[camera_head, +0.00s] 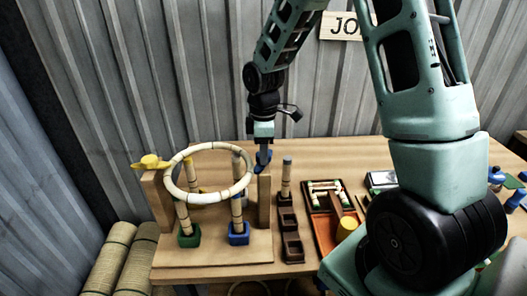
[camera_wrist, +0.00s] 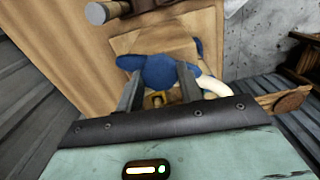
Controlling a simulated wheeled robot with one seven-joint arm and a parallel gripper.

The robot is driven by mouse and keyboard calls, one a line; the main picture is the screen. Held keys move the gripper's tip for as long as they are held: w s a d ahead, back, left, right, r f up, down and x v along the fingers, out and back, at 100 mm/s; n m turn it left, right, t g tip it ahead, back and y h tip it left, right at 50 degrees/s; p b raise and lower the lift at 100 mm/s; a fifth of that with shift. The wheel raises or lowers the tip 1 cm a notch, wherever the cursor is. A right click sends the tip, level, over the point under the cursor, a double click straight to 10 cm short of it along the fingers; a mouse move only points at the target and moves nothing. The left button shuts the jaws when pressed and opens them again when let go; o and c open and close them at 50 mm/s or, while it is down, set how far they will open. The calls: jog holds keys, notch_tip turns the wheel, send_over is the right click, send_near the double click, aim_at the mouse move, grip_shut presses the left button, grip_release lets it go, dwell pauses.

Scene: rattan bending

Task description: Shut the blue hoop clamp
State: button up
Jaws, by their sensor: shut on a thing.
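The blue hoop clamp (camera_head: 263,157) sits at the top of the right wooden post (camera_head: 264,200). In the wrist view its blue body (camera_wrist: 160,70) lies between and beyond my fingertips. My gripper (camera_head: 262,150) points down at it and is shut on it; the two grey fingers (camera_wrist: 158,88) show on either side. The pale segmented hoop (camera_head: 209,146) lies level near the tops of the rattan uprights, and a piece of it (camera_wrist: 214,86) shows beside the clamp. My gripper hides part of the clamp, so I cannot tell its exact angle.
A yellow clamp (camera_head: 150,161) sits on the left wooden post (camera_head: 158,200). Uprights stand in a green foot (camera_head: 189,236) and a blue foot (camera_head: 238,234). A dark stepped block (camera_head: 290,235) and a red-brown tray (camera_head: 322,228) stand to the right. Rattan rolls (camera_head: 110,258) lie left.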

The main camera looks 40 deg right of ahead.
jog(key=m+b, duration=0.1)
jog(key=m, duration=0.5)
jog(key=shift+m, duration=0.3)
jog(key=m, duration=0.6)
jog(key=shift+m, duration=0.3)
jog(key=o, duration=1)
jog(key=shift+b, duration=0.3)
jog(key=shift+r, duration=0.15)
notch_tip(320, 180, up, 17)
jog(key=b, duration=0.3)
